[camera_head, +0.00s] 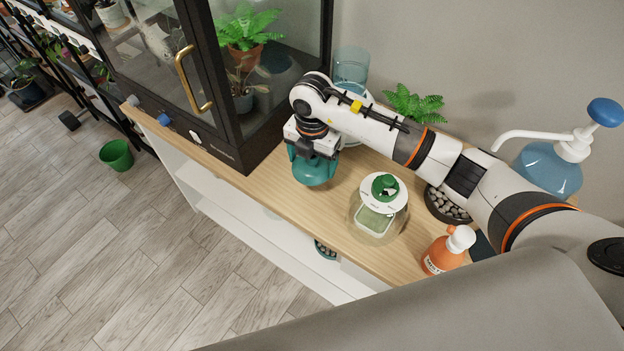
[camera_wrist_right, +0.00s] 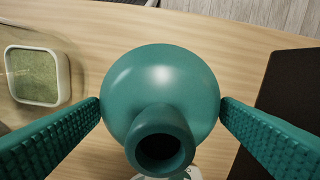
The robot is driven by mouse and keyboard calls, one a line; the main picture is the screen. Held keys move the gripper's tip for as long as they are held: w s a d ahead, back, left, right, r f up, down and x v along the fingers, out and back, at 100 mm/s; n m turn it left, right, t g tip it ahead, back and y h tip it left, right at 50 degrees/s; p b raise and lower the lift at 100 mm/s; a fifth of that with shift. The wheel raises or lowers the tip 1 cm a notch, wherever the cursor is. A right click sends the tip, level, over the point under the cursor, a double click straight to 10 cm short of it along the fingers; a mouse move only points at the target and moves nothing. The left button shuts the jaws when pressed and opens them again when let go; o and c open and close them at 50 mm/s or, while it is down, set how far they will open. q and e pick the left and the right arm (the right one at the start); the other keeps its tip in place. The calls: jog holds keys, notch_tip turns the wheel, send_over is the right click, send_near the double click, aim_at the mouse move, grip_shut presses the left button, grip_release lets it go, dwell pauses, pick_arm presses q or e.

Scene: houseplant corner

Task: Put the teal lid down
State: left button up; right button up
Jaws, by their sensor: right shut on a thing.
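The teal lid (camera_wrist_right: 160,85) is a smooth, rounded teal piece with a short hollow neck that faces the wrist camera. My right gripper (camera_head: 315,168) points down over the wooden counter, in front of the glass cabinet. Its two ribbed teal fingers (camera_wrist_right: 62,130) press on opposite sides of the lid. In the head view the lid and fingers blend into one teal shape under the wrist. I cannot tell whether the lid's underside touches the counter. My left gripper is not in view.
A glass jar (camera_head: 362,232) with a white top and green knob stands to the right of my gripper. An orange spray bottle (camera_head: 440,256), a blue pump bottle (camera_head: 548,170) and a dish of pebbles (camera_head: 446,206) are farther right. The dark cabinet (camera_head: 262,150) borders the left. Some bare counter (camera_head: 290,200) lies in front.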

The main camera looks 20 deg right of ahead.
aim_at(312, 174)
notch_tip(312, 174, down, 7)
jog(key=shift+p, duration=0.35)
jog(key=shift+f, duration=0.1)
jog(key=shift+f, duration=0.1)
jog(key=o, duration=0.8)
jog(key=shift+r, duration=0.75)
notch_tip(312, 174, up, 11)
jog(key=shift+f+b, duration=0.1)
jog(key=shift+b, duration=0.8)
